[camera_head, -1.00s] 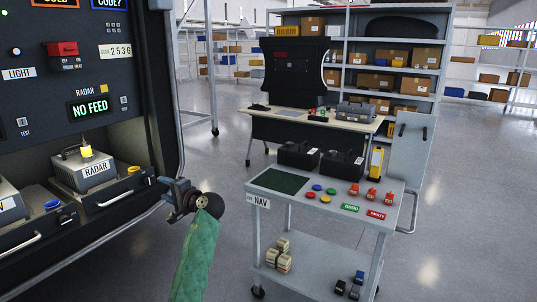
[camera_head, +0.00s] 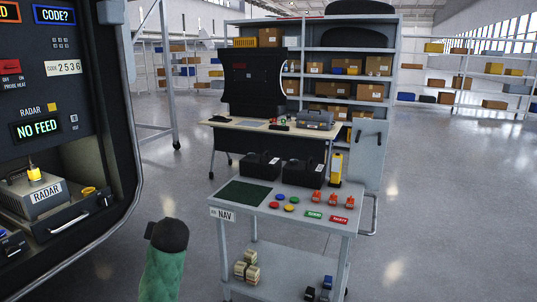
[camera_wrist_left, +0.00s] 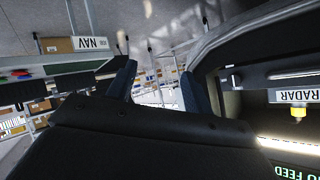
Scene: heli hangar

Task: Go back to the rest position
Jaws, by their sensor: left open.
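My left arm (camera_head: 163,262), in a green sleeve with a dark wrist end, rises at the bottom of the head view, between the panel and the cart. Its gripper jaws are hidden there behind the wrist. In the left wrist view, my left gripper (camera_wrist_left: 158,72) shows two dark blue fingers spread apart with nothing between them. My right gripper is in neither view.
A dark panel (camera_head: 92,112) with a RADAR unit (camera_head: 38,197) on a tray stands close at left. The NAV cart (camera_head: 277,218) stands right of my arm. A desk (camera_head: 318,130) and shelves (camera_head: 398,60) are behind. Grey floor (camera_head: 440,220) is clear at right.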

